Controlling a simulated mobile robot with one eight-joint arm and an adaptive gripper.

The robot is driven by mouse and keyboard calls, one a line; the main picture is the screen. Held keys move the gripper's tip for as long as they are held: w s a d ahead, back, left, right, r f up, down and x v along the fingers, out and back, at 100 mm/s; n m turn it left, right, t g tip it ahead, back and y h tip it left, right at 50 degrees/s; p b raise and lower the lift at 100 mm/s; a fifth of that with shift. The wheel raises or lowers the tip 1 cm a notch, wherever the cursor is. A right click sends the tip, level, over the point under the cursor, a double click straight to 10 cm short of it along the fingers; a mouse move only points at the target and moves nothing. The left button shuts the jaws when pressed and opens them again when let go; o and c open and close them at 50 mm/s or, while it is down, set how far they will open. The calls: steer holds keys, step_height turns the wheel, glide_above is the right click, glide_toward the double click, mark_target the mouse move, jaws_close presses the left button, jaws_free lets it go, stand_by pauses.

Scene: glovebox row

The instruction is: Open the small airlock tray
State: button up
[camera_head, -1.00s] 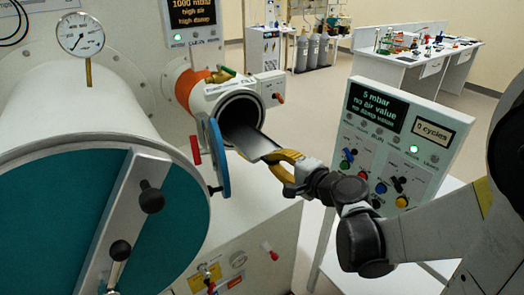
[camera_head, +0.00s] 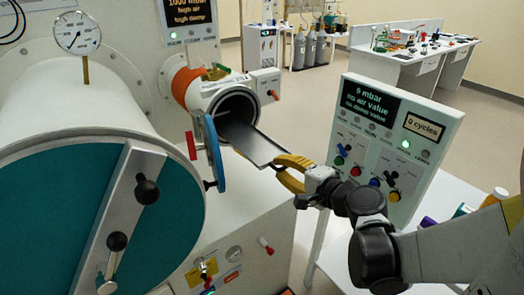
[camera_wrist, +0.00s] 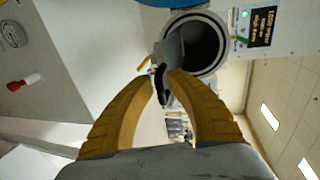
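The small airlock (camera_head: 232,103) is a white tube with an orange band and a round open mouth. Its blue door (camera_head: 215,153) is swung open to the left. The dark flat tray (camera_head: 250,142) sticks out of the mouth toward the lower right. My gripper's yellow fingers (camera_head: 279,165) are at the tray's outer end. In the wrist view the fingertips (camera_wrist: 165,78) close around a small dark handle piece at the tray (camera_wrist: 169,52). The tray's inner end is hidden in the tube.
The large airlock (camera_head: 95,215) with a teal door stands at the left. A control panel (camera_head: 392,145) stands close to the right of my gripper, above a white table (camera_head: 335,262). Bottles stand at the right edge.

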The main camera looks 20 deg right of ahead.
steer(key=v, duration=1.2)
steer(key=shift+f, duration=0.1)
steer(key=s+a+f+n+g+h, duration=0.4)
steer(key=a+n+g, duration=0.3)
steer(key=n, duration=0.7)
steer(key=shift+s+a+f+h, duration=0.25)
steer(key=shift+s+f+h, duration=0.1)
steer(key=shift+f, duration=0.3)
steer(key=shift+d, duration=0.1)
